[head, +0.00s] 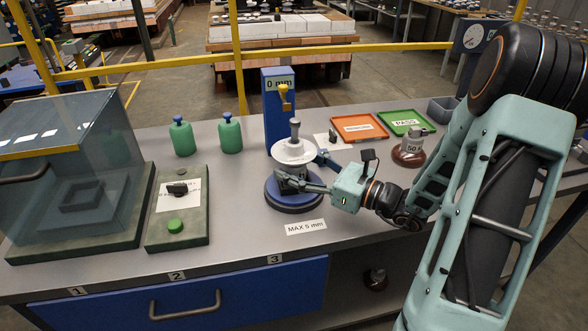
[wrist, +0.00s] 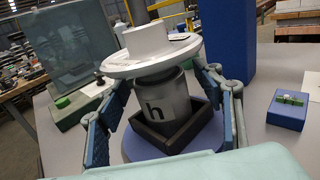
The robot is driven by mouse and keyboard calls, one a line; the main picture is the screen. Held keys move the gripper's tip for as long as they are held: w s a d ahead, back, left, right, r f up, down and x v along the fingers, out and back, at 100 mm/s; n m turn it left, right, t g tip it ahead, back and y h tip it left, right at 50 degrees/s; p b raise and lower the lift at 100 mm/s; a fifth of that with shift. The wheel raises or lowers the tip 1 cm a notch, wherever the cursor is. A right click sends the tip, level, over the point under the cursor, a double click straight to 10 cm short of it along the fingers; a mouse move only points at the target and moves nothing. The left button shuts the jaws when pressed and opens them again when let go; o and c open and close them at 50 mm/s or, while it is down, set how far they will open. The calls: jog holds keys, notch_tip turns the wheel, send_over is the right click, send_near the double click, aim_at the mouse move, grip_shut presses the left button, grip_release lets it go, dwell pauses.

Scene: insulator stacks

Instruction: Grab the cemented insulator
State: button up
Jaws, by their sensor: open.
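The insulator (head: 294,151) is a white disc with a pin on top and a grey metal body below. It stands upright on a round blue base (head: 293,203) at a blue gauge post. In the wrist view the insulator (wrist: 150,55) shows a letter "h" on its grey body, which sits in a black square holder (wrist: 165,148). My gripper (head: 306,171) is open and reaches in from the right. In the wrist view my gripper's (wrist: 162,76) fingers lie on either side of the grey body, under the disc.
The blue post (head: 279,105) stands right behind the insulator. Two green bottles (head: 181,137) and a switch panel (head: 177,205) are to the left, beside a clear box (head: 70,165).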

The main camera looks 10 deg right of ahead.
jog(key=shift+w+a, duration=0.15)
grip_shut()
dwell(0.4)
jog(key=shift+r, duration=0.1)
